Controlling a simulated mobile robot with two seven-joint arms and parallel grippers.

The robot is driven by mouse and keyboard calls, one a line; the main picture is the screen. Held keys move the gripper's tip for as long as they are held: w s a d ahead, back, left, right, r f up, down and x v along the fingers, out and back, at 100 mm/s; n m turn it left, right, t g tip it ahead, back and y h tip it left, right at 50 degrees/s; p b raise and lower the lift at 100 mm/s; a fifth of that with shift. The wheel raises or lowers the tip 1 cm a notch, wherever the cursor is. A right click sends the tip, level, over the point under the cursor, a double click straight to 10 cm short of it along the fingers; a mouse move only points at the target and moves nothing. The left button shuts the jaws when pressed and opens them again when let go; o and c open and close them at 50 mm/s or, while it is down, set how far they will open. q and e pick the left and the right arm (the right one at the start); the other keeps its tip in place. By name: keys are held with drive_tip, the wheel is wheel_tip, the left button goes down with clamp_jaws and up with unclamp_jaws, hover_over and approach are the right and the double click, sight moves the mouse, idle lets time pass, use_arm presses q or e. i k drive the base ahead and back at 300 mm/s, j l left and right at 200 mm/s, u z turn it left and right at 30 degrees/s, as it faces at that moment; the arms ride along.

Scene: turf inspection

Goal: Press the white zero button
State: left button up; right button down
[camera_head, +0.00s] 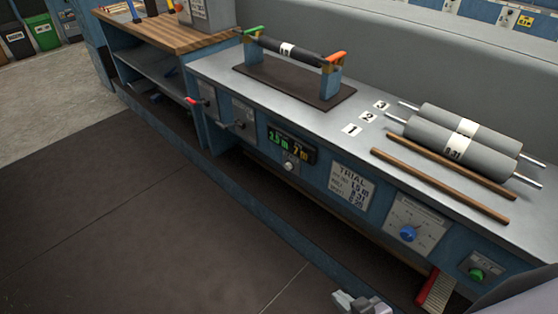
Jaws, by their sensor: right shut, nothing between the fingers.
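The white zero button (288,167) is a small pale round knob on the blue front panel of the bench. It sits just under the dark display (291,145), which shows green and yellow digits. My right gripper (346,299) is at the bottom edge of the head view, shut and empty. It is below and to the right of the button in the picture, clearly apart from it. My left gripper is not in view.
The long bench (221,70) carries a roller stand (285,85), two grey rollers (440,150) and wooden rods (440,190). A blue dial (408,233) and green button (477,274) are further right on its front. The dark floor (150,220) before it is clear.

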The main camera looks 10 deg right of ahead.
sight(288, 166)
drive_tip(key=i+j+z, duration=0.1)
drive_tip(key=i+j, duration=0.25)
drive_tip(key=i+j+z, duration=0.1)
drive_tip(key=i+j, duration=0.2)
drive_tip(key=j, duration=0.2)
drive_tip(key=i+j+z, duration=0.1)
drive_tip(key=i+j, duration=0.25)
drive_tip(key=j, duration=0.15)
